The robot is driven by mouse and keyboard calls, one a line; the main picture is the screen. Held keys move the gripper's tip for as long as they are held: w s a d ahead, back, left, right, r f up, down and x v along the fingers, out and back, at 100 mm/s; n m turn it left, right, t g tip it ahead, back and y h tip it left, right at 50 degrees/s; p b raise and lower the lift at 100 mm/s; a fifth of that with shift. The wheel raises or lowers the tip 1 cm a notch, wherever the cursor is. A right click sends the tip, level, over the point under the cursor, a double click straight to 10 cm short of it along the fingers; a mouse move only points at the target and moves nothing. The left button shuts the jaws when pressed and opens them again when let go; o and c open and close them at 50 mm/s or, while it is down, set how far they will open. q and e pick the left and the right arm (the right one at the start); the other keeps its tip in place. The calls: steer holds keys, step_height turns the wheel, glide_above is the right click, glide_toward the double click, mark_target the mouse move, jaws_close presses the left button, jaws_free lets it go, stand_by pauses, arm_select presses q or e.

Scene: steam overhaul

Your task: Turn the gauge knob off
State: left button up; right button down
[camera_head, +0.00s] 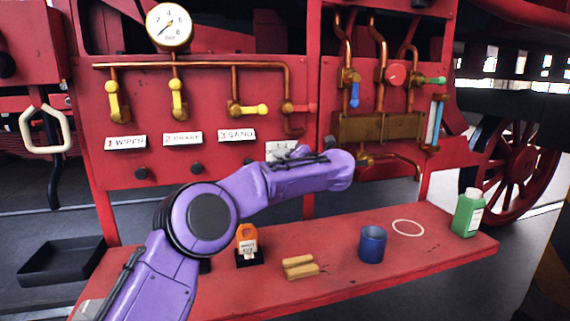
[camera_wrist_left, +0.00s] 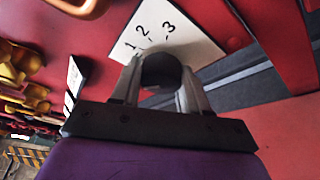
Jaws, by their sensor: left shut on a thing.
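My left gripper (camera_wrist_left: 160,84) has its two grey fingers on either side of a dark round knob (camera_wrist_left: 162,68) in the left wrist view and is shut on it. A white plate (camera_wrist_left: 168,32) marked 1, 2, 3 lies right beside the knob on the red panel. In the head view my purple left arm reaches up to the panel's middle, and the knob is hidden behind it. Part of the white plate shows above the arm (camera_head: 281,149). The round gauge (camera_head: 170,27) is at the top of the panel, its needle pointing lower left. My right gripper is not in view.
A red shelf (camera_head: 335,294) juts out below, with an orange-topped item (camera_head: 247,240), tan blocks (camera_head: 299,266), a blue cup (camera_head: 372,244) and a green bottle (camera_head: 467,213). A black tray (camera_head: 62,262) is at left.

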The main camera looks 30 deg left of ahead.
arm_select(q)
steer(key=shift+r, duration=0.25)
steer(key=o, duration=0.9)
steer(key=shift+o, duration=0.7)
steer(key=shift+w+f, duration=0.1)
steer(key=shift+f, duration=0.05)
steer(key=shift+d, duration=0.1)
steer(key=b+v, duration=0.1)
steer(key=v, duration=0.9)
steer(key=shift+d, duration=0.15)
